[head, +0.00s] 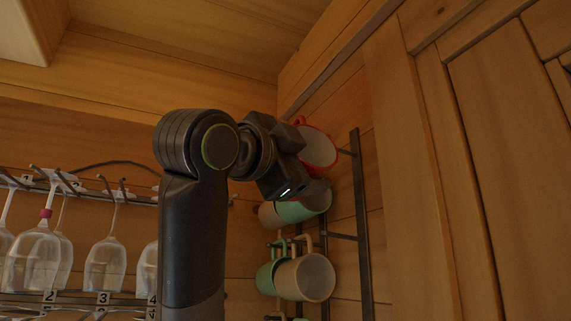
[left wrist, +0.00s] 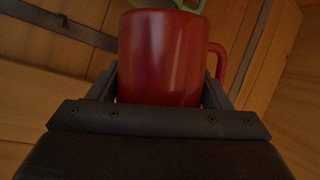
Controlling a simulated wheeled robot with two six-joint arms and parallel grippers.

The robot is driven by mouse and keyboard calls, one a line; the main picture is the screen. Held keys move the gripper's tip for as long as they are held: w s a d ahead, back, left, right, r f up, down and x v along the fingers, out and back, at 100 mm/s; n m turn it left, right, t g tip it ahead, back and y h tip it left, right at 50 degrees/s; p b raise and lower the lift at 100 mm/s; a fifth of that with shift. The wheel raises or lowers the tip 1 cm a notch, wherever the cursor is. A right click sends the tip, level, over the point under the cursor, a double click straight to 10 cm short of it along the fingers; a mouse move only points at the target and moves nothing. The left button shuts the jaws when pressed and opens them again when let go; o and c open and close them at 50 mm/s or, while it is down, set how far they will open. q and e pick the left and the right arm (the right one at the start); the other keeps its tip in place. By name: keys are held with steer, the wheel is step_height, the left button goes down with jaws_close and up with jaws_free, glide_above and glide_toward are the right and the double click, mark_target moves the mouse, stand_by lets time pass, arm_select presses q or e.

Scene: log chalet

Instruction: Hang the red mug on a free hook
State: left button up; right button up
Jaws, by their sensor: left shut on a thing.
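The red mug (head: 321,150) is at the end of my left arm in the head view, its pale inside facing the camera. My left gripper (head: 302,163) is shut on it. In the left wrist view the red mug (left wrist: 160,55) sits between the two fingers, with its handle at the right, outside the fingers. The dark metal mug rack (head: 363,225) stands just right of the mug. A rack hook (head: 347,153) ends close to the mug's right edge; I cannot tell whether they touch. My right gripper is not in view.
Below the gripper, a mint mug (head: 307,207), a cream mug (head: 306,278) and a green mug (head: 266,278) hang at the rack. Wine glasses (head: 106,262) hang upside down from a rail at left. A wooden door (head: 510,150) is at right.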

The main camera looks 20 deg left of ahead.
arm_select(q)
steer(key=shift+w+a, duration=0.25)
steer(key=shift+w, duration=0.15)
steer(key=shift+w+d, duration=0.15)
steer(key=shift+d, duration=0.4)
steer(key=shift+w+d+p, duration=0.35)
steer(key=shift+w+d, duration=0.05)
steer(key=shift+d, duration=0.05)
steer(key=shift+w+d, duration=0.2)
steer(key=shift+w, duration=0.25)
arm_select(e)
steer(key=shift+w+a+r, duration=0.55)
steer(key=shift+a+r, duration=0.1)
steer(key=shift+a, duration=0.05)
arm_select(q)
steer(key=shift+r+p, duration=0.2)
steer(key=shift+p, duration=0.2)
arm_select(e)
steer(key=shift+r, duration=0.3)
